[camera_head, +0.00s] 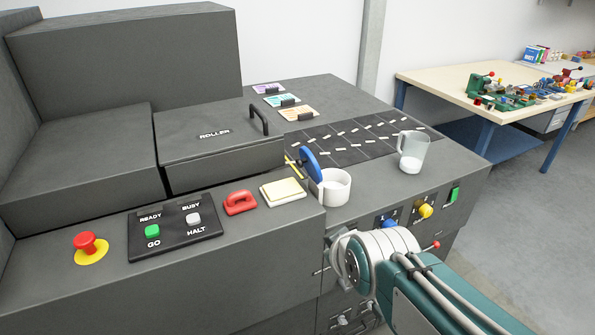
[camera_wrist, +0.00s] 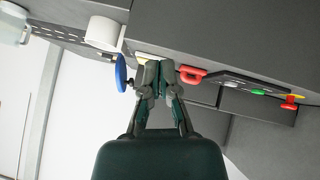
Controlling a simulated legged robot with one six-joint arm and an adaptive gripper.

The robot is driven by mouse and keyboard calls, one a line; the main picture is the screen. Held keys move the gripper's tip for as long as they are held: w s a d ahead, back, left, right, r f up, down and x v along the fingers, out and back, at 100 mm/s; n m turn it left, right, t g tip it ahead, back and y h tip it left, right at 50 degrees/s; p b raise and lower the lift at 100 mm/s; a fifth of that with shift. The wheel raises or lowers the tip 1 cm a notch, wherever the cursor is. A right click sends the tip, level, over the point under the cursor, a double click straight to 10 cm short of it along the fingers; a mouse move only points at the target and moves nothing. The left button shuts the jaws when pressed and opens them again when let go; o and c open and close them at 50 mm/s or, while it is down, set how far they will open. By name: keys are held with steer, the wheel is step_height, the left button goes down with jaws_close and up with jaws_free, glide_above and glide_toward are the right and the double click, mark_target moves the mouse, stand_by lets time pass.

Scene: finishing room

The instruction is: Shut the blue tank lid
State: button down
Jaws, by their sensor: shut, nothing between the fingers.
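The blue lid (camera_head: 311,164) is a round disc standing steeply on edge on the dark machine top. It is raised, not lying flat. It stands just left of and behind a white mug-like vessel (camera_head: 338,189); whatever opening it belongs to is hidden. In the wrist view, the blue lid (camera_wrist: 121,73) shows edge-on to the left of my gripper (camera_wrist: 156,66), below the white vessel (camera_wrist: 104,34). My gripper's fingers are together and hold nothing. They appear apart from the lid, though the depth gap is hard to judge. The head view shows my arm at lower right, but not the fingertips.
A clear pitcher (camera_head: 412,152) stands to the right on the machine top. A red handle (camera_head: 240,202), cream pad (camera_head: 283,192), button panel (camera_head: 188,228) and red stop button (camera_head: 87,243) line the left front. Front knobs (camera_head: 424,211) lie near my arm.

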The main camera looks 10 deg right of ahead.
mark_target(306, 168)
steer(key=w+a+n+t, duration=0.2)
steer(key=w+n, duration=0.3)
steer(key=w, duration=0.3)
steer(key=w+a+f+n+t, duration=0.1)
steer(key=w+a+n+t, duration=0.1)
steer(key=w+n+t, duration=0.2)
steer(key=w+a+n+t+y, duration=0.1)
steer(key=w+a+n+t, duration=0.1)
steer(key=w+n+t, duration=0.2)
steer(key=shift+w+a+f+n, duration=0.1)
steer(key=shift+w+n, duration=0.75)
steer(key=shift+w, duration=1.1)
steer(key=shift+w+a+f+n, duration=0.1)
steer(key=shift+w+n, duration=0.75)
steer(key=shift+w, duration=1.05)
steer(key=d, duration=0.2)
steer(key=w+d+r, duration=0.1)
steer(key=shift+w, duration=0.1)
steer(key=shift+w+d, duration=0.1)
steer(key=shift+d, duration=0.35)
